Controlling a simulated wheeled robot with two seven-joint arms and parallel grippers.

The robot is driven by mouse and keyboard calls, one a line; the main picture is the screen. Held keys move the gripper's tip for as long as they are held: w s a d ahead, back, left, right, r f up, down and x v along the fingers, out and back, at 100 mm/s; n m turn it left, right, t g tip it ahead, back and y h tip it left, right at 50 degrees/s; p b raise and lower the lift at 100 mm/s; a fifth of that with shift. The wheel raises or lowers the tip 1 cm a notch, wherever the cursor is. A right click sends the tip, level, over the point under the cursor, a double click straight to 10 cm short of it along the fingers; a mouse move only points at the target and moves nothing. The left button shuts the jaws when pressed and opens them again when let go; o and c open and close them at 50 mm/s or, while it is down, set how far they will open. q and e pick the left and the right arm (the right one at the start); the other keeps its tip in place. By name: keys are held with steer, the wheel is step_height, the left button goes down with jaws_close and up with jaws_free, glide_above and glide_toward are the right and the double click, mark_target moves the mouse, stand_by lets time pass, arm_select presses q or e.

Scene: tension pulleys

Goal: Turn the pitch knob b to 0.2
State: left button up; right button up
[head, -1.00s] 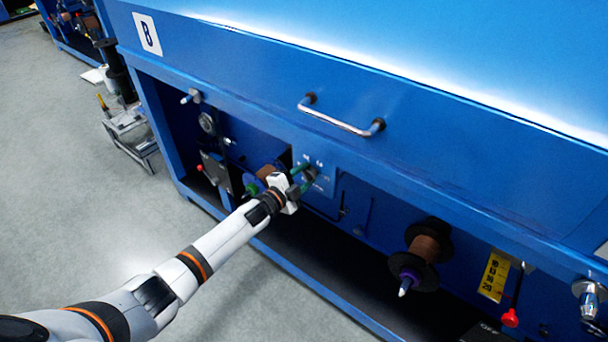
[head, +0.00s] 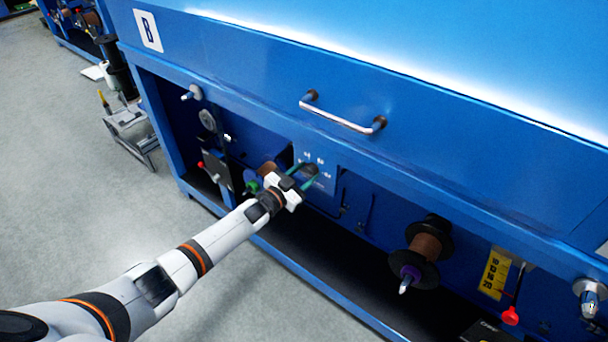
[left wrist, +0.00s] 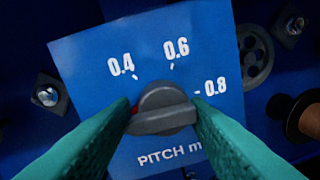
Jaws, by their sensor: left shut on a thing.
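The pitch knob b (left wrist: 163,110) is a grey round dial with a raised bar, on a blue plate (left wrist: 85,55) marked PITCH. In the left wrist view the bar lies nearly level, and a red mark shows at its left end. The labels 0.4, 0.6 and 0.8 are readable; the area left of the knob is covered by a finger, and no 0.2 label shows. My left gripper (left wrist: 164,115) has its green fingers shut on the knob, one at each end of the bar. In the head view my left gripper (head: 303,178) hides the knob. My right gripper is not in view.
The plate sits recessed below the blue cabinet's overhanging edge and its metal handle (head: 342,114). A dark spool (head: 424,252) stands to the right, with a yellow label (head: 494,273) beyond it. Another spool (left wrist: 303,117) and a grey wheel (left wrist: 256,55) are close to the plate.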

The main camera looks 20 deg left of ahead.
arm_select(q)
steer(key=shift+s+d+f+n, duration=0.2)
steer(key=shift+f+n, duration=0.2)
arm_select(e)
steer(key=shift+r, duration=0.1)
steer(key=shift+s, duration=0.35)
arm_select(q)
steer(key=shift+d, duration=0.1)
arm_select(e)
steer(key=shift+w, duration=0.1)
arm_select(q)
steer(key=o, duration=0.7)
steer(key=shift+r, duration=0.1)
steer(key=shift+o, duration=0.6)
steer(key=shift+r, duration=0.1)
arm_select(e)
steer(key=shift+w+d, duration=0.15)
arm_select(q)
steer(key=shift+r, duration=0.1)
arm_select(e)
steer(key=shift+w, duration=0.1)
